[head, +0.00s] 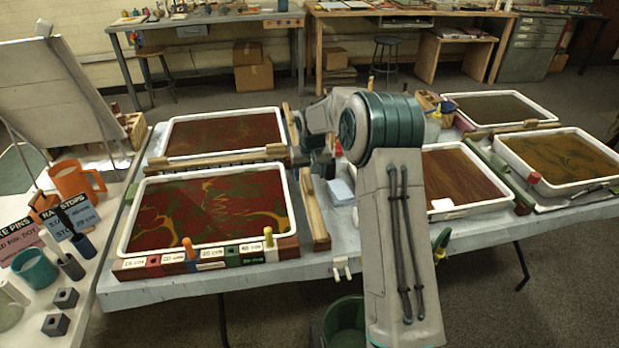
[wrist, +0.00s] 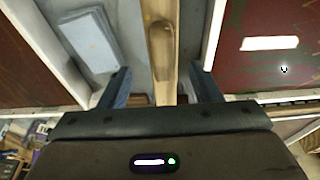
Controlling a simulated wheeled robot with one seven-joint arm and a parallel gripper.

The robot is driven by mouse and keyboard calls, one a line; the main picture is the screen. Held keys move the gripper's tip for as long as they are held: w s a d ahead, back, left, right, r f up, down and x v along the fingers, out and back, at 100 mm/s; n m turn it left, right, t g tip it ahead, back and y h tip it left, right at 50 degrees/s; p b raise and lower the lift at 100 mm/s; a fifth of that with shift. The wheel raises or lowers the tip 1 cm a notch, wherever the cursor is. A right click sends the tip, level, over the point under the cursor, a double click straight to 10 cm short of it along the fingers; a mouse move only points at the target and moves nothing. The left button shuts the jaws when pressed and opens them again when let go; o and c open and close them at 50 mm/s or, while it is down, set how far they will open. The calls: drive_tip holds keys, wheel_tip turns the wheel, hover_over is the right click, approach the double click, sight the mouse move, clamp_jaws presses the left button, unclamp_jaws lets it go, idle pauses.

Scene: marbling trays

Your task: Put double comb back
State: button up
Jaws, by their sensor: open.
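My gripper (head: 322,168) hangs over the gap between the left and middle trays, its fingers partly hidden by my arm in the head view. In the wrist view, my gripper (wrist: 162,90) is open, with a long pale wooden bar (wrist: 162,15) with an oblong hollow running between its fingers. The bar seems to be the upright-running one (head: 315,212) beside the left front tray in the head view. Wooden comb-like bars (head: 180,160) lie between the two left trays. I cannot tell for sure which piece is the double comb.
The left front tray (head: 126,222) holds red-green marbling, with a labelled block rack (head: 205,262) at its front. A pale blue stack (head: 341,191) lies beside the wooden bar. More trays (head: 595,188) fill the right. A side table (head: 90,290) with cups stands left.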

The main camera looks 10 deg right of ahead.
drive_tip(key=v, duration=1)
drive_tip(key=s+r, duration=0.3)
drive_tip(key=s, duration=0.6)
drive_tip(key=s+r, duration=0.4)
drive_tip(key=s, duration=0.4)
drive_tip(key=s+f, duration=0.1)
drive_tip(key=s, duration=0.9)
drive_tip(key=s+f, duration=0.2)
drive_tip(key=s, duration=0.9)
drive_tip(key=shift+f, duration=0.3)
drive_tip(key=shift+s, duration=0.1)
